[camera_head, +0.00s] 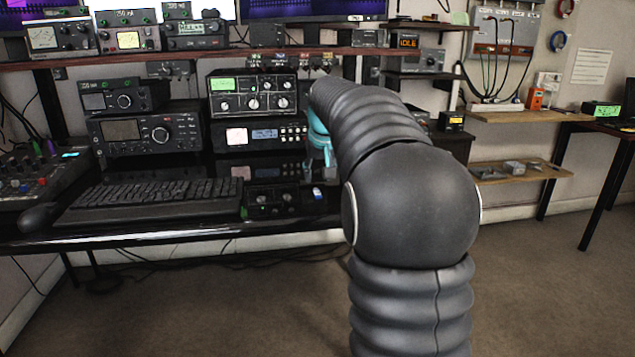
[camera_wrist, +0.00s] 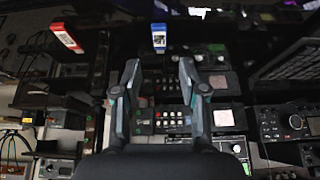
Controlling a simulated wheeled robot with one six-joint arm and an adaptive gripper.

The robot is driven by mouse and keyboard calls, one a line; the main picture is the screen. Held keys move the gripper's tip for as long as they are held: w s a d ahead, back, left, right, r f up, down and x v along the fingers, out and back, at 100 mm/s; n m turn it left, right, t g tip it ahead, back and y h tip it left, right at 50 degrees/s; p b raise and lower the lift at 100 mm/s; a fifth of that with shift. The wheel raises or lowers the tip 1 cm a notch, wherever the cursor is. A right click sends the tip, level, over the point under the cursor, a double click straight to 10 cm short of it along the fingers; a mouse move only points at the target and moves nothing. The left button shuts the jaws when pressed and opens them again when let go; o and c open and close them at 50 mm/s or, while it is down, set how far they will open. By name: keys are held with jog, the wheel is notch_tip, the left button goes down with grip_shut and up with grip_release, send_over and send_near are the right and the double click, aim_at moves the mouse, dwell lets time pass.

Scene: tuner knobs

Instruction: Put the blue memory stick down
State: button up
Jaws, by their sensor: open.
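The blue memory stick (camera_wrist: 158,38) has a white part and a blue body. In the wrist view it lies beyond my fingertips, roughly in line with the gap between them and not touching either. In the head view it is a small blue and white spot on the black desk (camera_head: 317,193), just below my gripper (camera_head: 320,150). My gripper (camera_wrist: 158,66) is open, with its two fingers apart and nothing between them. In the head view, my arm hides part of the gripper and the desk to its right.
A red and white stick (camera_wrist: 67,38) lies at upper left in the wrist view. A keyboard (camera_head: 150,195), a mouse (camera_head: 38,217) and a small knobbed box (camera_head: 270,201) are on the desk (camera_head: 180,235). Radio units (camera_head: 252,95) stand behind.

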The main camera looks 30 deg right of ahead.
jog(key=d+v, duration=0.1)
jog(key=v, duration=0.6)
jog(key=s+a+f+n, duration=0.2)
jog(key=s+a+f, duration=0.2)
jog(key=s+a, duration=1.05)
jog(key=s+a+f, duration=0.2)
jog(key=s+f, duration=0.4)
jog(key=s, duration=0.2)
jog(key=s+a+f+n+y, duration=0.1)
jog(key=s+a+f, duration=0.2)
jog(key=s+f, duration=0.4)
jog(key=shift+s+f+y, duration=0.2)
jog(key=shift+s+y, duration=0.1)
jog(key=shift+s, duration=0.9)
jog(key=shift+a, duration=0.1)
